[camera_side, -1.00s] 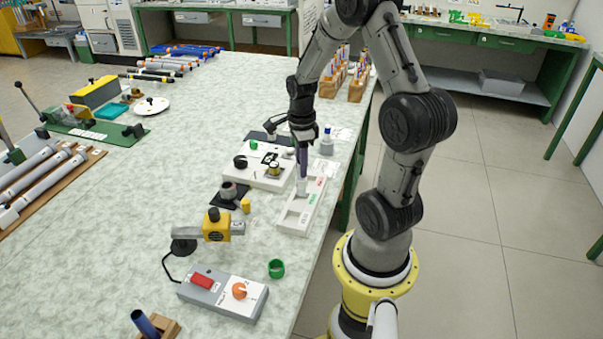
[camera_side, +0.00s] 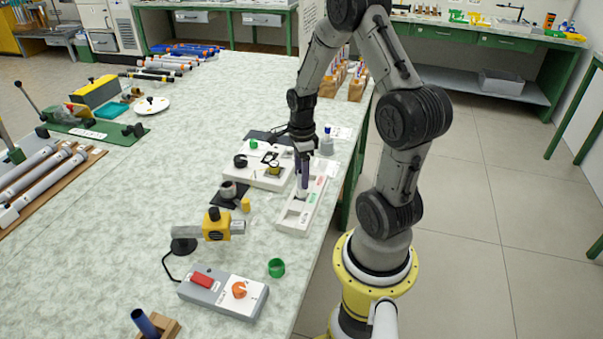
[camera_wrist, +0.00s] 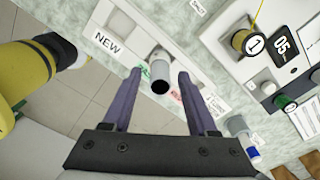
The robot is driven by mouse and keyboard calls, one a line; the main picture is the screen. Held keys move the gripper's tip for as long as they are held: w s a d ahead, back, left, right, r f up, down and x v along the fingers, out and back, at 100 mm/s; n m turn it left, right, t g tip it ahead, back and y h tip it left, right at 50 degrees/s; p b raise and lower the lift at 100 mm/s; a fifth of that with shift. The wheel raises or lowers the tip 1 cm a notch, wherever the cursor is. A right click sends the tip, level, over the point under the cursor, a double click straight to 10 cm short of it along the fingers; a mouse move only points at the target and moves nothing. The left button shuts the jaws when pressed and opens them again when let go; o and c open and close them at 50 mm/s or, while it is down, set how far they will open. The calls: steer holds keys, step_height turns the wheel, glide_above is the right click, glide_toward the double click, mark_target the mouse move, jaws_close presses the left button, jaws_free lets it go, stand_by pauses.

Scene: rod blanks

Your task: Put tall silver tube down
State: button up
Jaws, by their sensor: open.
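A silver tube (camera_wrist: 160,72) with a dark open end shows in the wrist view, standing in a long white tray (camera_wrist: 125,22) with green and red lettering. My gripper (camera_wrist: 159,77) is open, its two purple fingers on either side of the tube with a visible gap to each. In the side view my gripper (camera_side: 303,186) points down over the white tray (camera_side: 293,220). The tube is mostly hidden there by the fingers. The wrist view looks along the tube, so its height cannot be told.
A white fixture (camera_side: 268,180) stands left of the tray, and a blue-capped bottle (camera_side: 326,146) behind it.

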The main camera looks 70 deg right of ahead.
steer(key=shift+r, duration=0.15)
step_height(320, 180, up, 12)
steer(key=w+a+r+n+t, duration=0.1)
steer(key=a+r+n, duration=0.4)
steer(key=a+n, duration=0.2)
steer(key=s+a+r+n+t, duration=0.2)
steer(key=a+n, duration=0.5)
steer(key=n, duration=0.4)
steer(key=s+a+r+n+t, duration=0.2)
steer(key=s+a+n, duration=0.3)
steer(key=a+n, duration=0.3)
steer(key=shift+s+r+n+t, duration=0.3)
steer(key=shift+r+n, duration=0.05)
steer(key=shift+n, duration=1.05)
